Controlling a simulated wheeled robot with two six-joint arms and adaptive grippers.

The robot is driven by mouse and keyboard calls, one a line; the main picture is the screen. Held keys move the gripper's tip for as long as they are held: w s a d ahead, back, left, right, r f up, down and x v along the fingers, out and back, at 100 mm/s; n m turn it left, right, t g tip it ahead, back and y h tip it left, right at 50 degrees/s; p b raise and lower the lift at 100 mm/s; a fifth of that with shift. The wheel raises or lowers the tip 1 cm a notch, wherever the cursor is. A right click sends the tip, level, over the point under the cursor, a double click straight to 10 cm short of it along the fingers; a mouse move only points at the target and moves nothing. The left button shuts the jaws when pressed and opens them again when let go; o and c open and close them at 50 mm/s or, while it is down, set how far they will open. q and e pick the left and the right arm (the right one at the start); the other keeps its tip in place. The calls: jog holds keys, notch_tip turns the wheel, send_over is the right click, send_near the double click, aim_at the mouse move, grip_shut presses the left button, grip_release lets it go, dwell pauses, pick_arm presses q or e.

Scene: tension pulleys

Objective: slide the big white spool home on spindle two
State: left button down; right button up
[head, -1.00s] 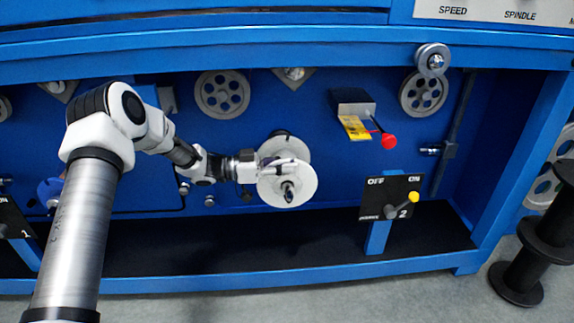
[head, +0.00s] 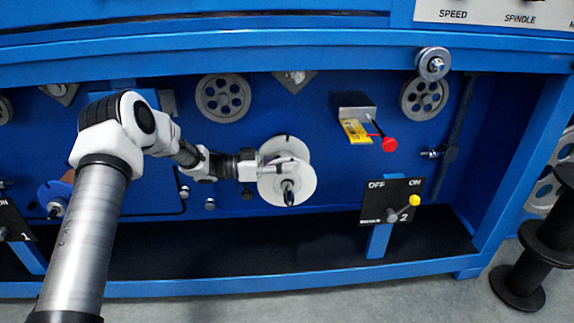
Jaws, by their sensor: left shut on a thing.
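The big white spool (head: 299,186) is on a dark spindle (head: 289,197) whose tip sticks out through the front flange. A second flange shows behind it, close to the blue panel. My left gripper (head: 280,168) reaches in from the left and is shut on the spool, with its fingers between the two flanges. How far the spool sits along the spindle is hard to tell from the front. My right gripper is not in view.
A black switch plate marked 2 (head: 378,204) with a yellow-tipped lever stands right of the spool. Above it are a yellow tag (head: 355,131) and a red knob (head: 389,145). Grey pulleys (head: 222,98) line the top. Black spools (head: 520,285) stand on the floor at right.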

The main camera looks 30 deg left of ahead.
pick_arm(q)
jog(key=shift+r, duration=0.1)
jog(key=c, duration=0.9)
grip_release()
